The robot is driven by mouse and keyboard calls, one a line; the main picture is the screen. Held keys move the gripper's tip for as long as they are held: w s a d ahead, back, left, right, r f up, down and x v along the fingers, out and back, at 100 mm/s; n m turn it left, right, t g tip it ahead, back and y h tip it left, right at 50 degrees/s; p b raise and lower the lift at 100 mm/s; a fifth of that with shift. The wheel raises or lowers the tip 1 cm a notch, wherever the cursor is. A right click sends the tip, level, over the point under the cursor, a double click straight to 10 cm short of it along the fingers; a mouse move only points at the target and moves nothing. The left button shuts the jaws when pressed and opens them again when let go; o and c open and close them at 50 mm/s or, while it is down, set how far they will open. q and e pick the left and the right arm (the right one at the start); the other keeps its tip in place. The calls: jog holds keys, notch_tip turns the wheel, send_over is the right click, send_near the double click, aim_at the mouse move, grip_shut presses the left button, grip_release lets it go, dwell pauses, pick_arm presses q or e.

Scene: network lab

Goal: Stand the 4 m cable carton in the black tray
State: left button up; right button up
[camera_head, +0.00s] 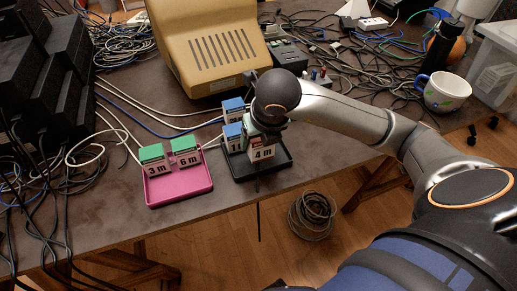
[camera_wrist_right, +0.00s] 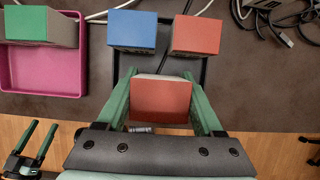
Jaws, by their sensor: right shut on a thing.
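The 4 m carton (camera_head: 262,153) is upright in my right gripper (camera_head: 268,138), at the front part of the black tray (camera_head: 282,163). In the right wrist view its red top (camera_wrist_right: 160,100) sits between the green fingers of the right gripper (camera_wrist_right: 163,108). I cannot tell whether its base touches the tray floor. A blue-topped carton (camera_head: 233,132) stands in the tray to its left and behind; a red-topped carton (camera_wrist_right: 197,36) shows beside it in the wrist view. My left gripper (camera_wrist_right: 36,145) shows low at left there, fingers apart and empty.
A pink tray (camera_head: 180,193) with green-topped 3 m and 6 m cartons stands left of the black tray. Another blue-topped carton (camera_head: 233,106) is behind. A beige monitor (camera_head: 210,50), tangled cables and a mug (camera_head: 445,92) occupy the back. The table's front edge is close.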

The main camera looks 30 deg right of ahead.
aim_at(258, 148)
jog(key=shift+w+d+f, duration=0.1)
jog(key=shift+w+f, duration=0.05)
jog(key=shift+f, duration=0.8)
jog(key=shift+w+d+f, duration=0.1)
jog(key=shift+f, duration=0.8)
jog(key=shift+b, duration=0.3)
jog(key=o, duration=1)
jog(key=shift+f, duration=0.15)
jog(key=o, duration=0.5)
jog(key=shift+c, duration=0.2)
jog(key=shift+r, duration=0.25)
jog(key=p+v, duration=0.2)
jog(key=v, duration=1)
jog(key=shift+p, duration=0.35)
